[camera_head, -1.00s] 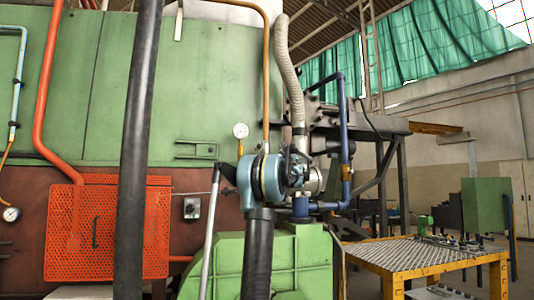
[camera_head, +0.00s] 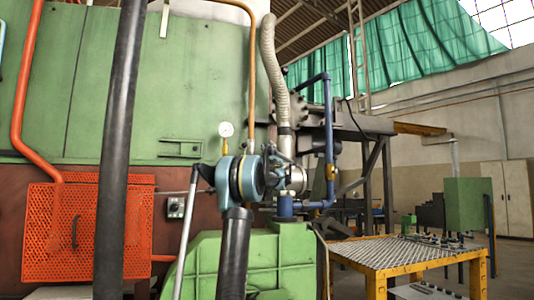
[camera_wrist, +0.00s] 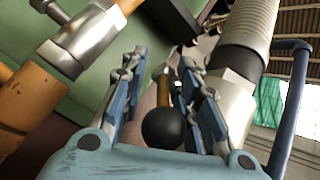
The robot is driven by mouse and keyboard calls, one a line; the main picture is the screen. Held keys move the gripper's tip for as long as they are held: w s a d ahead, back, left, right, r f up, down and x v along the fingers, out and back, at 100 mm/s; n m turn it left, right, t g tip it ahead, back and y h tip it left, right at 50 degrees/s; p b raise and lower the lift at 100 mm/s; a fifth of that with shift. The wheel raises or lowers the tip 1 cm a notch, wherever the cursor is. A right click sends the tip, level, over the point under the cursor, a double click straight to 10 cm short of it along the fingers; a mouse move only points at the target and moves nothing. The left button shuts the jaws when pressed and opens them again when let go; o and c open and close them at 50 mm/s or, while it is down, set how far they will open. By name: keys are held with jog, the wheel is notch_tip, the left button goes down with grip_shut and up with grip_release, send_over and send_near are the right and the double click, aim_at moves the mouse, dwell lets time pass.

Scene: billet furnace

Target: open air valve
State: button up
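The air valve handle shows in the wrist view as a black ball knob (camera_wrist: 168,128) on a short brass-coloured lever (camera_wrist: 162,88). My gripper (camera_wrist: 164,80) is open, with one blue finger on each side of the knob. A gap shows between the knob and both fingers. In the head view my gripper (camera_head: 276,165) is beside the metal pipe fittings under the ribbed hose (camera_head: 283,90). The valve handle cannot be made out there; my arm and gripper cover that area.
A blue pipe (camera_head: 329,140) stands just right of the gripper. A brass pipe (camera_head: 252,90) and a gauge (camera_head: 226,130) are on its left. A green machine housing (camera_head: 270,262) lies below.

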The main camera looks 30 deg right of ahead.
jog(key=shift+s, duration=0.1)
jog(key=v, duration=1.2)
jog(key=shift+f, duration=0.1)
